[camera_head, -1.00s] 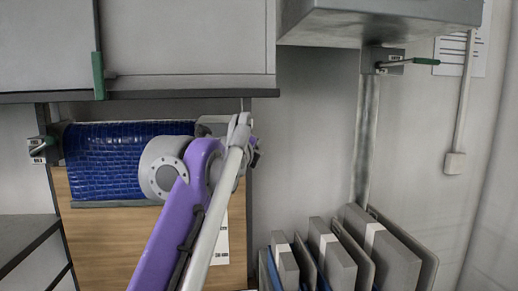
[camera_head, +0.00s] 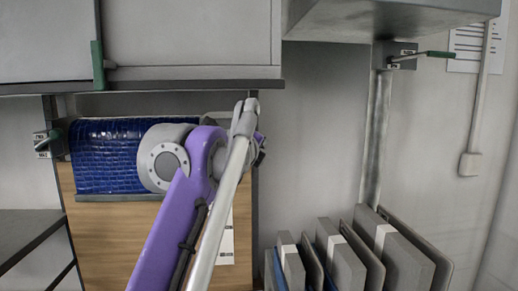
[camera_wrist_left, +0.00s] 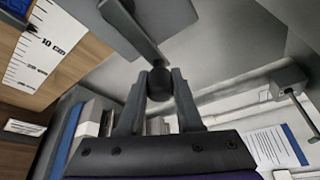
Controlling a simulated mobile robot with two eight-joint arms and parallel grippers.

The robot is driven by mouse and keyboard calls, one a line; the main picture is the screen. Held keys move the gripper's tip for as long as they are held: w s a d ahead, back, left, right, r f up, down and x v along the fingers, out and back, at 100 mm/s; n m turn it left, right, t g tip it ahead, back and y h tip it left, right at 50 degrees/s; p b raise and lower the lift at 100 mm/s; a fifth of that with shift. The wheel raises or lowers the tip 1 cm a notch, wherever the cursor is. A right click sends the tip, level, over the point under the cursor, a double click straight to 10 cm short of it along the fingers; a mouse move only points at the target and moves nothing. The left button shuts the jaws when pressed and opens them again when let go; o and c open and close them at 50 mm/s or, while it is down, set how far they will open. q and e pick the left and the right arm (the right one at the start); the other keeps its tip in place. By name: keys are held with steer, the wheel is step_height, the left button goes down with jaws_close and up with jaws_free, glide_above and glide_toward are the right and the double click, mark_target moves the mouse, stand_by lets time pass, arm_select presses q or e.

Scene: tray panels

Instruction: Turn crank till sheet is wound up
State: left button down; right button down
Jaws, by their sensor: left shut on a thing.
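The blue tile-patterned sheet (camera_head: 105,158) hangs in front of a wooden panel, with a grey bar (camera_head: 110,197) along its lower edge. My purple left arm hides the right part of the sheet. In the left wrist view, a dark crank arm (camera_wrist_left: 133,28) ends in a round knob (camera_wrist_left: 160,84). My left gripper (camera_wrist_left: 160,98) is shut on this knob, one finger on each side. In the head view the gripper's end is at the right edge of the panel, mostly hidden behind my own arm. My right gripper is not in view.
A white scale (camera_wrist_left: 35,55) marked in cm is on the wooden panel (camera_head: 105,240). Grey upright boards (camera_head: 345,250) stand at lower right. Cabinets overhang above.

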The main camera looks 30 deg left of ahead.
arm_select(q)
steer(key=c, duration=0.6)
jaws_free()
steer(key=p+v, duration=0.1)
steer(key=v, duration=0.9)
steer(key=shift+s, duration=0.4)
